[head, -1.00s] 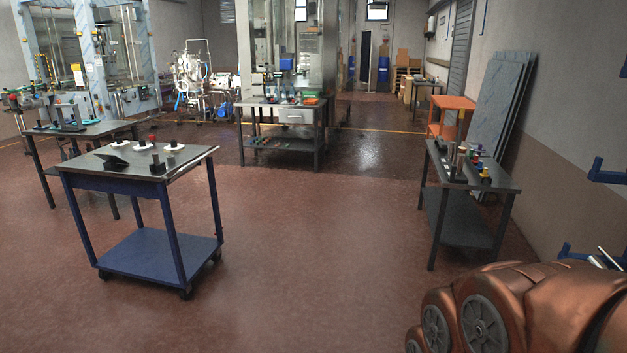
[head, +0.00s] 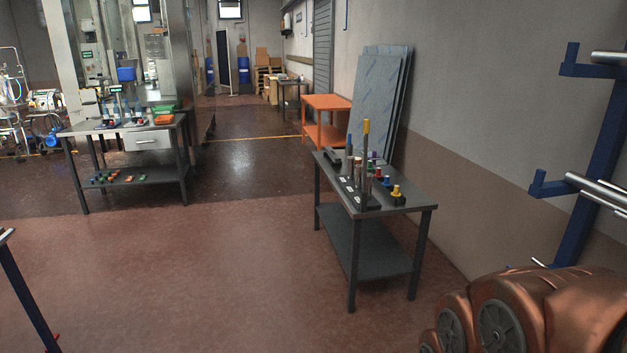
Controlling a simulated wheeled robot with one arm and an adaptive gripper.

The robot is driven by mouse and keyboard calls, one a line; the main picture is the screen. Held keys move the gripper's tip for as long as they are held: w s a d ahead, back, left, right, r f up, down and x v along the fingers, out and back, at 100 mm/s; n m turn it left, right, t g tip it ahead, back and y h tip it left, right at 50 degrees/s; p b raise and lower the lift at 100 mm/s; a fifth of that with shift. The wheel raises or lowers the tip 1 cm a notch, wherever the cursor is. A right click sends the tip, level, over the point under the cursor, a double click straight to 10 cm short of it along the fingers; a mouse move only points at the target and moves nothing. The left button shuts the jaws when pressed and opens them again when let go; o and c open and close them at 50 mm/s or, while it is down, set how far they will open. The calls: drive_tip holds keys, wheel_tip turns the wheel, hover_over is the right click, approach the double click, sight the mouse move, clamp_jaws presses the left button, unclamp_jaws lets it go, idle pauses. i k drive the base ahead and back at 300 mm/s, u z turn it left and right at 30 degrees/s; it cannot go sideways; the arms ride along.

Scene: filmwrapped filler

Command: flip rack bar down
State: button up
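A blue rack (head: 604,140) stands against the right wall, cut off by the right edge of the head view. Its arms have upturned ends, and silver bars (head: 590,190) lie across them. I cannot tell which part is the bar that flips. My copper-coloured arm fills the lower right corner, below the rack and in front of its lower part. My gripper's fingers are not in view.
A dark table (head: 398,200) with upright pegs and coloured knobs stands ahead, before leaning grey panels (head: 375,100). An orange table (head: 325,104) is behind it. A drawer workbench (head: 150,143) is at left. The red floor (head: 200,270) between is clear.

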sight(366, 123)
drive_tip(key=z, duration=0.05)
drive_tip(key=i, duration=0.95)
drive_tip(key=u, duration=0.85)
drive_tip(key=i, duration=0.9)
drive_tip(key=z, duration=0.45)
drive_tip(key=i, duration=0.8)
drive_tip(key=z, duration=0.55)
